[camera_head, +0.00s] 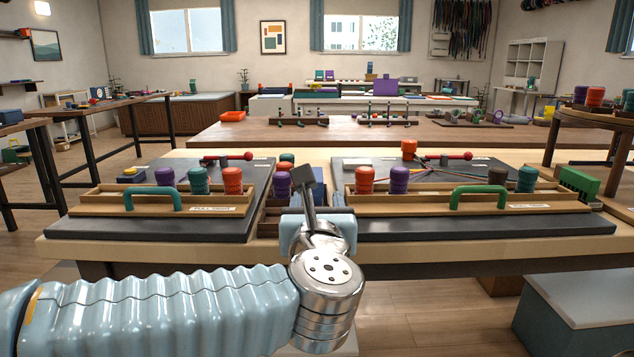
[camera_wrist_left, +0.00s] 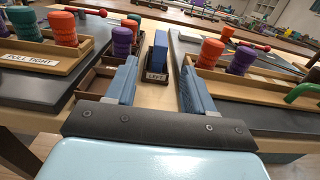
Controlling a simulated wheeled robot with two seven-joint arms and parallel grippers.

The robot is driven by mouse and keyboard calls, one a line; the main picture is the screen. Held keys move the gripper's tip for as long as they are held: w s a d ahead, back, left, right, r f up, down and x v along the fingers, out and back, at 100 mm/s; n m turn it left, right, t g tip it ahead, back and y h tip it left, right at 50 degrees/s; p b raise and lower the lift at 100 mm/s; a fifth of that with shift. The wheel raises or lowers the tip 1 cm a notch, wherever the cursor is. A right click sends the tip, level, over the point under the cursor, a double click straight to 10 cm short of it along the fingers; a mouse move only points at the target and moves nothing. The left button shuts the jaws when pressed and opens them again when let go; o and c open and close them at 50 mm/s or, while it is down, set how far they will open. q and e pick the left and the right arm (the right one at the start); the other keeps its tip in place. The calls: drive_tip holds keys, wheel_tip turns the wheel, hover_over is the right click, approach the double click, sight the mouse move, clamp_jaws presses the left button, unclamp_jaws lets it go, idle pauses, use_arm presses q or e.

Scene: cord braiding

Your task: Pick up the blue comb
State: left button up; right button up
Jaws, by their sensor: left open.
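The blue comb (camera_wrist_left: 160,50) shows in the left wrist view as a narrow upright blue shape. It stands in a small dark holder (camera_wrist_left: 157,85) with a "LEFT" label, between the two boards. My left gripper (camera_wrist_left: 158,82) is open, its two blue-padded fingers apart on either side of the holder in the picture. The comb appears ahead of the gap, and nothing is held. In the head view my left gripper (camera_head: 308,187) is over the gap between the boards and hides much of the comb's place. My right gripper is not in view.
A left dark board (camera_head: 75,228) and a right dark board (camera_head: 400,230) carry wooden trays with coloured spools and green handles. A purple spool (camera_head: 278,186) stands close left of my left gripper. A green comb-like block (camera_head: 580,183) is at the far right.

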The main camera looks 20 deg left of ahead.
sight(317, 174)
use_arm(q)
drive_tip(key=x, duration=0.8)
drive_tip(key=shift+w+p, duration=0.1)
drive_tip(key=shift+p, duration=0.3)
drive_tip(key=p+x, duration=0.1)
drive_tip(key=x, duration=0.4)
drive_tip(key=shift+w, duration=0.1)
clamp_jaws()
drive_tip(key=shift+r, duration=0.1)
